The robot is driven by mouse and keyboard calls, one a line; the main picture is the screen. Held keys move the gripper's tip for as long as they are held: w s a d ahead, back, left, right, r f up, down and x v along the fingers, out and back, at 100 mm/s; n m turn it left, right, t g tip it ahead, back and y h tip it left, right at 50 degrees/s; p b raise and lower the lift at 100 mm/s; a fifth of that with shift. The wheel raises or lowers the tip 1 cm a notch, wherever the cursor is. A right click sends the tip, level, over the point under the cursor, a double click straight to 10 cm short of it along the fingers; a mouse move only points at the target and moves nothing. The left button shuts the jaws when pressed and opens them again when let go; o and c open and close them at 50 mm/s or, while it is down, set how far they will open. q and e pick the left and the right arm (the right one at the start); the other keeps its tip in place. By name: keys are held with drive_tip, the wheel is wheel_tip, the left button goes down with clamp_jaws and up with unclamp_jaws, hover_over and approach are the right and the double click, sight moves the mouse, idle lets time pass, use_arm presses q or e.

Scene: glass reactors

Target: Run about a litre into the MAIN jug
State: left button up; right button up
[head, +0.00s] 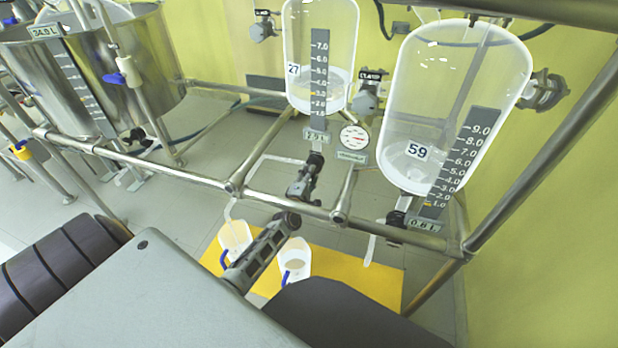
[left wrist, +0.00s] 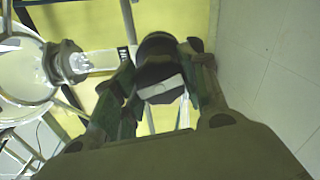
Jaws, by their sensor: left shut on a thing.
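The reactor marked 27 (head: 318,45) holds some clear liquid and has a readout (head: 317,136) that seems to say 1.9 L. Below it hangs a dark drain valve (head: 311,170). My left gripper (head: 291,221) is by the lower end of this valve, at the rail. In the left wrist view its fingers (left wrist: 160,85) are shut on a dark round valve handle (left wrist: 158,48) with a pale block. Two white jugs with blue handles stand below, a left jug (head: 234,236) and a right jug (head: 295,262) with beige contents. Neither shows a readable MAIN label. My right gripper is not visible.
The reactor marked 59 (head: 455,105) hangs at right, with a 0.6 L readout (head: 424,225). Steel rails (head: 390,232) cross in front. The jugs stand on a yellow mat (head: 350,277). A round gauge (head: 354,137) sits between the reactors. Steel vessels (head: 125,65) stand at left.

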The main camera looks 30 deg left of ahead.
use_arm(q)
drive_tip(key=shift+n, duration=0.5)
drive_tip(key=o, duration=1.1)
drive_tip(key=shift+c, duration=0.2)
drive_tip(key=shift+s, duration=0.15)
drive_tip(key=v, duration=1.1)
drive_tip(key=shift+s, duration=0.35)
drive_tip(key=shift+f, duration=0.1)
